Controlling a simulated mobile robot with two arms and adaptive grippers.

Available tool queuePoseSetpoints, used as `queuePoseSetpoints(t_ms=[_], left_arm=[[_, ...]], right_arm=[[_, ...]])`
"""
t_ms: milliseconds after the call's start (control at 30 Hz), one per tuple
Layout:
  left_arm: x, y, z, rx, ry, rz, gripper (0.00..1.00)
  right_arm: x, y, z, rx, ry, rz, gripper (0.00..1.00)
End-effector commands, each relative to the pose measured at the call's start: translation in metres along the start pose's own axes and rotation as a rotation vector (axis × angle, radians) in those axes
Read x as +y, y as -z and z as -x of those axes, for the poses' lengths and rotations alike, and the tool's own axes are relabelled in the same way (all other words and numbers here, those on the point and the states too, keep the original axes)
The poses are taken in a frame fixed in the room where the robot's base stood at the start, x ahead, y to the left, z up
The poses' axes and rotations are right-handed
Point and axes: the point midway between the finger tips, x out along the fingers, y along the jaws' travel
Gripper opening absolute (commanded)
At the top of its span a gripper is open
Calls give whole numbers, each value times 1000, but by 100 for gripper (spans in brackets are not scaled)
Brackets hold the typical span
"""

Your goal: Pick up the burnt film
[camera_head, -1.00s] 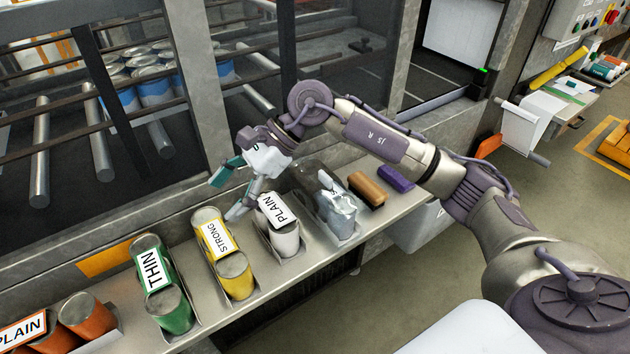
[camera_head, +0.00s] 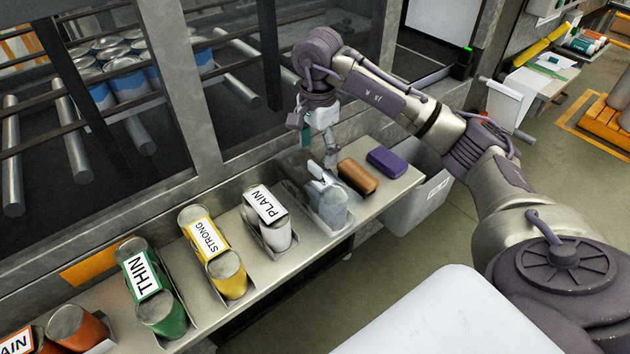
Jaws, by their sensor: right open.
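A dark, smoky see-through piece that looks like the burnt film (camera_head: 293,166) lies on the metal shelf, behind and left of a crumpled clear wrap in a holder (camera_head: 328,203). Where the film ends and the clear wrap begins is hard to tell. My right gripper (camera_head: 318,158) points down just above the film's right side, its teal-padded fingers partly hidden. The gripper is open. I cannot tell whether it touches the film. My left gripper is not in view.
The metal shelf (camera_head: 372,212) holds labelled cans: PLAIN (camera_head: 278,237), STRONG (camera_head: 228,275) and THIN (camera_head: 162,314). A brown block (camera_head: 357,177) and a purple block (camera_head: 388,161) lie right of the film. A grey bin (camera_head: 413,213) stands below the shelf's right end.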

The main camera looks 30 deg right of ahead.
Motion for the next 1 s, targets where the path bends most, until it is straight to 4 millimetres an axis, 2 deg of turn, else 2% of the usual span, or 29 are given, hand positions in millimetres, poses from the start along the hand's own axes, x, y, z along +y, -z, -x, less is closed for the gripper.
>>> queuePoseSetpoints(t_ms=[233,400,667,1000], left_arm=[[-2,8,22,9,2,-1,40],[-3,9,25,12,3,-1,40],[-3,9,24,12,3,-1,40],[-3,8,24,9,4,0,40]], right_arm=[[-2,-5,-28,-2,-6,1,76],[-3,-4,-49,-2,-2,1,76],[-4,-4,-53,-1,1,1,76],[-4,-4,-53,-1,1,1,22]])
